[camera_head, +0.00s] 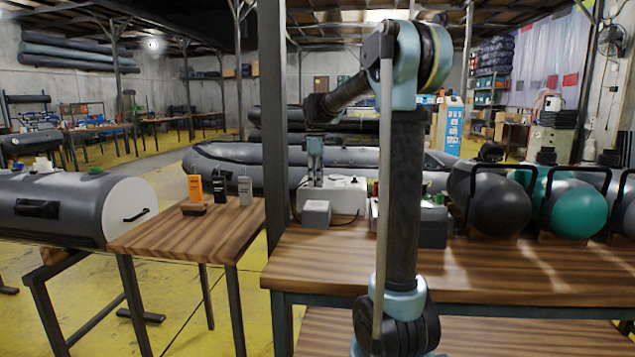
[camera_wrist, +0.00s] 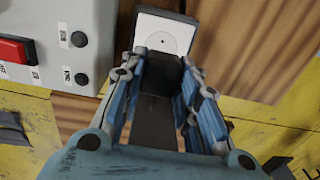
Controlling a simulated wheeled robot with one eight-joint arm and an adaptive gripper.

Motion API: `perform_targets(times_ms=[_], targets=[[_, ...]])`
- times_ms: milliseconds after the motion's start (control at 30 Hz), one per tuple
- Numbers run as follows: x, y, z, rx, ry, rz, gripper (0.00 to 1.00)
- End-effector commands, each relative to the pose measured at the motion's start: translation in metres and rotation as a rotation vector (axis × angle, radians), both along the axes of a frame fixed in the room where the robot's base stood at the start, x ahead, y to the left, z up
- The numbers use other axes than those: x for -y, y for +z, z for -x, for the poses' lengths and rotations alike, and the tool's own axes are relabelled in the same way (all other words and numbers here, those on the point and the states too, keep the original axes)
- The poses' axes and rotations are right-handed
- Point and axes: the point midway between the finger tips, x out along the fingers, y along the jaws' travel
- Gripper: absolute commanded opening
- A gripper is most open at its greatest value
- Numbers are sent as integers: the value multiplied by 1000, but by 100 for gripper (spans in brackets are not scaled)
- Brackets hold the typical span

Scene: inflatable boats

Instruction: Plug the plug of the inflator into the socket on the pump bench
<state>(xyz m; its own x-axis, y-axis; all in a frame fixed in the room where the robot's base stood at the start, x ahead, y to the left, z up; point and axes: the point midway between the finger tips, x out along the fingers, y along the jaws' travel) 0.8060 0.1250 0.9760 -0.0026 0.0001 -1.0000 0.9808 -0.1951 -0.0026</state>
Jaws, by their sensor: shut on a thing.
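My gripper (camera_wrist: 165,75) points down in the wrist view, its blue-grey fingers closed on a dark block, which I take to be the inflator's plug (camera_wrist: 157,115). In the head view my gripper (camera_head: 315,178) is above the left part of the pump bench (camera_head: 480,272), behind a small grey box (camera_head: 316,213). The plug cannot be made out there.
A grey panel (camera_wrist: 55,45) with a red switch and black knobs stands left of the fingers in the wrist view. In the head view, a white unit (camera_head: 347,193) stands near the gripper, and dark and teal cylinders stand right. The bench front is clear.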

Motion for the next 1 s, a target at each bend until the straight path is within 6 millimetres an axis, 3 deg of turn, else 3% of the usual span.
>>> perform_targets(times_ms=[1000], targets=[[1,-57,0,0,0,0,8]])
